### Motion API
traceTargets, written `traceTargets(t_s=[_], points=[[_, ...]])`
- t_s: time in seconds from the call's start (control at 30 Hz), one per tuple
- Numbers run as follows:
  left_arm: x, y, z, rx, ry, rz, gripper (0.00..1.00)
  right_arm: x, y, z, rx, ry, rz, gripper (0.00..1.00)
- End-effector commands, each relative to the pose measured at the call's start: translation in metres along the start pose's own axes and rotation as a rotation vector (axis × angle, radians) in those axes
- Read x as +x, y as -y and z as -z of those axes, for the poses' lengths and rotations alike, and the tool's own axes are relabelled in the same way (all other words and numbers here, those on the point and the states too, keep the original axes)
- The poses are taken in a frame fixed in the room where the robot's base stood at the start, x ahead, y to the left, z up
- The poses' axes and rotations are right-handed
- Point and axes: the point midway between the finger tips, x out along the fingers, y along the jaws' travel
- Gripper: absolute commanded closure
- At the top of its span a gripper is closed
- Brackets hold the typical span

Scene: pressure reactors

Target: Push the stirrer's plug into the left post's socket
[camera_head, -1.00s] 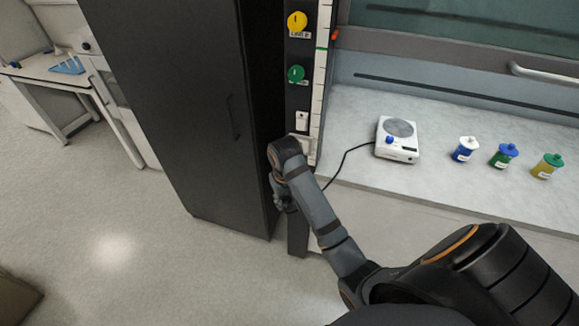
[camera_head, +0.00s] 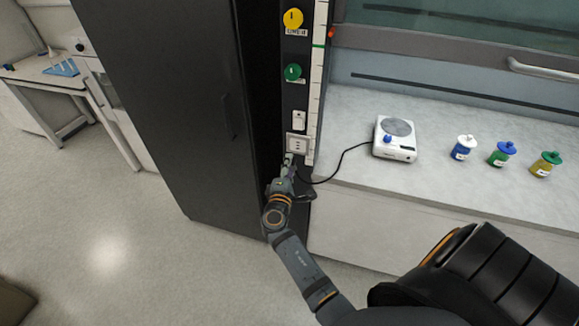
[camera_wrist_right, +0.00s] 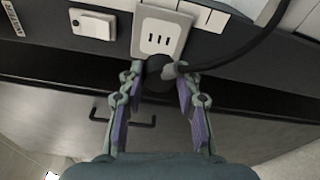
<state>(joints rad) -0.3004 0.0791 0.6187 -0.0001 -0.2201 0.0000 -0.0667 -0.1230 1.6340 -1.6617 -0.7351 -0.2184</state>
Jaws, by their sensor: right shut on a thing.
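The white stirrer (camera_head: 394,149) with a grey round top and blue knob stands on the bench. Its black cable (camera_head: 343,165) runs left to the post. The left post's socket (camera_head: 297,145) is a pale plate with dark slots; it also shows in the right wrist view (camera_wrist_right: 160,36). My right gripper (camera_head: 288,160) is just below the socket, its fingers shut on the dark plug (camera_wrist_right: 153,64). My left gripper is not in view.
Above the socket are a white switch (camera_head: 299,120), a green knob (camera_head: 292,72) and a yellow knob (camera_head: 293,19). A dark cabinet (camera_head: 165,110) stands close on the left. Several coloured jars (camera_head: 501,154) stand on the bench's right. The cable crosses beside my gripper.

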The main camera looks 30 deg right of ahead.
Motion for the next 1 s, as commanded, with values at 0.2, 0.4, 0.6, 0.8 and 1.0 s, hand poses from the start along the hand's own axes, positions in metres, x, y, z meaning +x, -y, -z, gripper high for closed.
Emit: traceTargets(t_s=[0.2,0.4,0.6,0.8,1.0], points=[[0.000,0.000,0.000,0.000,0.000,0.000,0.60,0.000,-0.001,0.000,0.001,0.001,0.000,0.94],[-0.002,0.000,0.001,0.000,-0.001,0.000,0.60,0.007,-0.002,-0.001,0.002,0.001,-0.001,0.94],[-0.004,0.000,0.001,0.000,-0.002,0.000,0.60,0.026,-0.002,-0.004,0.000,0.002,-0.002,0.94],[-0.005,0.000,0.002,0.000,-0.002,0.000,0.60,0.044,-0.001,-0.005,0.001,0.002,-0.001,0.94],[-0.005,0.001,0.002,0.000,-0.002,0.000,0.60,0.055,-0.001,-0.007,0.002,0.002,0.000,0.94]])
